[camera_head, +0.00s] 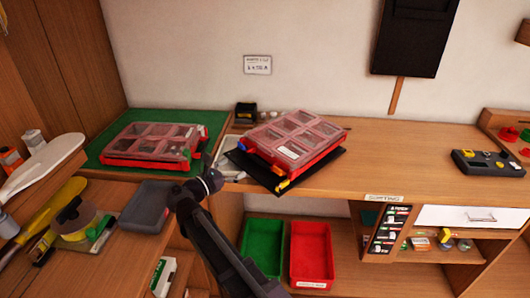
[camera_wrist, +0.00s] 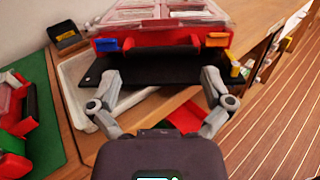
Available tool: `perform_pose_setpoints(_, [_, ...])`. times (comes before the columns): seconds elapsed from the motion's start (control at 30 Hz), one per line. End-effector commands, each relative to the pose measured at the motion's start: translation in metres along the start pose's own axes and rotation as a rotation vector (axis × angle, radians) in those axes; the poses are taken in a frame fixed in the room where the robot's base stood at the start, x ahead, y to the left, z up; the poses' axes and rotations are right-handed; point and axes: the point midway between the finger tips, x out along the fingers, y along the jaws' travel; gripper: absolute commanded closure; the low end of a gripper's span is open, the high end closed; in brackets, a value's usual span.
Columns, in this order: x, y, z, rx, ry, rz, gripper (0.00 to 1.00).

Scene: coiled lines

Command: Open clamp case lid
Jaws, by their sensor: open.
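A red case with a clear compartmented lid (camera_head: 293,138) sits at an angle on a black mat (camera_head: 325,173) at the middle of the bench. Its lid looks shut. In the wrist view its red front (camera_wrist: 160,38) faces me, with a blue latch (camera_wrist: 106,44) and an orange latch (camera_wrist: 217,40). My gripper (camera_head: 212,180) is at the bench's front edge, left of and in front of this case. In the wrist view my gripper (camera_wrist: 158,85) is open and empty, its fingers apart before the case's front. A similar red case (camera_head: 153,143) lies on a green mat at left.
A pale tray (camera_wrist: 75,85) lies partly under the black mat. A small dark box (camera_head: 245,112) stands behind. A grey bin (camera_head: 147,204) is left of my arm. Green (camera_head: 262,247) and red (camera_head: 311,252) bins sit below the bench.

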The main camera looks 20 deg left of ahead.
Motion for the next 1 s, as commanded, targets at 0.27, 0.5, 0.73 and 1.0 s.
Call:
perform_pose_setpoints(0.27, [0.0, 0.0, 0.0, 0.0, 0.0, 0.0, 0.0])
perform_pose_setpoints(0.5, [0.006, 0.0, 0.0, 0.001, 0.0, -0.002, 0.0])
perform_pose_setpoints(0.73, [0.025, 0.0, 0.0, 0.001, 0.001, -0.003, 0.0])
perform_pose_setpoints(1.0, [0.063, 0.0, 0.0, 0.001, 0.001, -0.003, 0.0])
